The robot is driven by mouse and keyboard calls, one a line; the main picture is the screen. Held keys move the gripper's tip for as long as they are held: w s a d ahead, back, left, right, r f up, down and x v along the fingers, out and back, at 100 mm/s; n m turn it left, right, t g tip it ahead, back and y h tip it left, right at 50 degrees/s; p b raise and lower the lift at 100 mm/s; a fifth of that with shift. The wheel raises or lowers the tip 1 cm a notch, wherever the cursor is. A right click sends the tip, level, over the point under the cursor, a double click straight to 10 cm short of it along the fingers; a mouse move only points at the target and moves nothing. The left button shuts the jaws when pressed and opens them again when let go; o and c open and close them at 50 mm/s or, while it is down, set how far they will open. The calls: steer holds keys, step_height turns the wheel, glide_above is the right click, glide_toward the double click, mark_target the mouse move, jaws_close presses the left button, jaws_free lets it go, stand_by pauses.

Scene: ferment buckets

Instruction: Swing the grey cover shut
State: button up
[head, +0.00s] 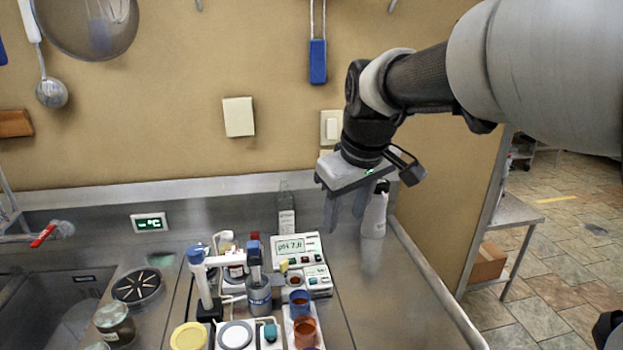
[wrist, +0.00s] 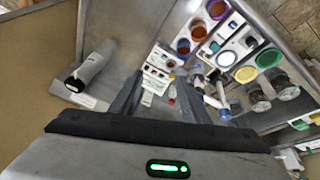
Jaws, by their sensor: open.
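My gripper (head: 345,212) is open and empty, fingers pointing down, above the back of the steel counter. It stands just left of a white bottle and behind the cluster of small equipment. In the wrist view its two dark fingers (wrist: 160,88) are spread apart with nothing between them. I cannot pick out a hinged grey cover for certain. My gripper is well away from both.
A pH meter (head: 296,246), a grey blue-topped bottle (head: 258,297), a blue cup (head: 299,303) and an orange cup (head: 305,331) crowd the counter. The white bottle (head: 374,212) stands near the back right. A sink (head: 55,310) is at left. The counter's right side is clear.

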mark_target(285, 262)
steer(key=w+a+f+n+g+y+b, duration=0.1)
steer(key=w+a+f+n, duration=0.1)
steer(key=w+a+f, duration=0.3)
steer(key=w+a+f+n+y+b, duration=0.1)
steer(key=w+a+f+n+y, duration=0.2)
steer(key=w, duration=0.4)
steer(key=shift+h, duration=0.6)
steer(key=x, duration=0.6)
steer(key=s+x, duration=0.1)
steer(key=x, duration=1.1)
steer(key=shift+s+d+f+b, duration=0.2)
steer(key=shift+d+f+b, duration=0.1)
steer(key=shift+d, duration=0.05)
jaws_close()
